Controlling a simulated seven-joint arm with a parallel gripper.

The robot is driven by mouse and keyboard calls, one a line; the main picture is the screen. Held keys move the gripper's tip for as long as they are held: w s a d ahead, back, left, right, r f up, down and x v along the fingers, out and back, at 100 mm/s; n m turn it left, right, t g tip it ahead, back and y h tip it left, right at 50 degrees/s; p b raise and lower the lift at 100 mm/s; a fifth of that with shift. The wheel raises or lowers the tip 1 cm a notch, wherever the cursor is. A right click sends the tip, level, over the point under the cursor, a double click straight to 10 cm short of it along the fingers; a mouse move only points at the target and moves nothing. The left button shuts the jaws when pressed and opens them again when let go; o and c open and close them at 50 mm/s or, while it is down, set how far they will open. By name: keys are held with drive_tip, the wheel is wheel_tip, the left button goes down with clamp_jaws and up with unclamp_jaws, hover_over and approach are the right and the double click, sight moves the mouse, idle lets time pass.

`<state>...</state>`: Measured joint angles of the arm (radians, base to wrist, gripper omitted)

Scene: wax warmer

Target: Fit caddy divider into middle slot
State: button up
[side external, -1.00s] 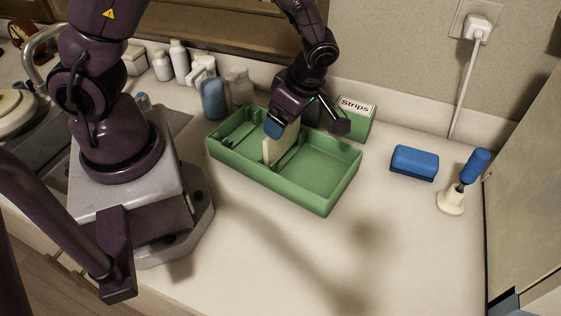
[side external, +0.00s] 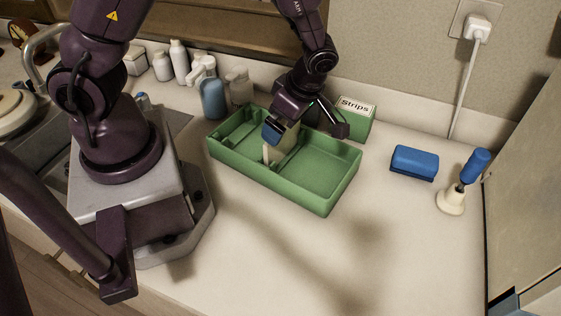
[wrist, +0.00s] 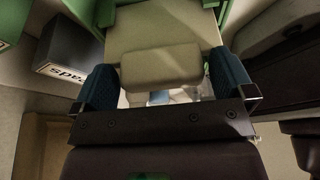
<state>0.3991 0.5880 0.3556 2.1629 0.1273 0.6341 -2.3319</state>
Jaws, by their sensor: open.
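The green caddy (side external: 325,207) sits on the counter. The cream divider (side external: 267,153) stands roughly upright across its middle, largely covered by my gripper (side external: 302,132) in the side view. Whether its lower edge is in the middle slot is hidden. In the wrist view the divider (wrist: 160,25) has a raised block-like grip (wrist: 160,67) on it. My gripper (wrist: 163,82) is open, with a blue-padded finger on either side of that grip. A gap shows beside the right finger; contact at the left finger is hard to tell.
A green box labelled "Strips" (side external: 355,122) stands close behind the caddy, near my gripper. A blue block (side external: 414,163) and a blue-handled tool on a cream stand (side external: 452,200) are at the right. Bottles (side external: 212,98) stand at the back left. The front counter is clear.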

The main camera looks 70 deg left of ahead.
idle(0.3)
drive_tip(key=v, duration=0.8)
idle(1.3)
drive_tip(key=shift+r, duration=0.1)
drive_tip(key=v, duration=1.3)
drive_tip(key=s+a+r+m+t+h, duration=0.1)
drive_tip(key=s+a+r+m+t, duration=0.1)
drive_tip(key=s+m+t, duration=0.2)
drive_tip(key=s+a+r+m+t+h, duration=0.2)
drive_tip(key=s+m, duration=0.8)
drive_tip(key=m, duration=1)
drive_tip(key=shift+r+m+t, duration=0.3)
drive_tip(key=shift+t, duration=0.6)
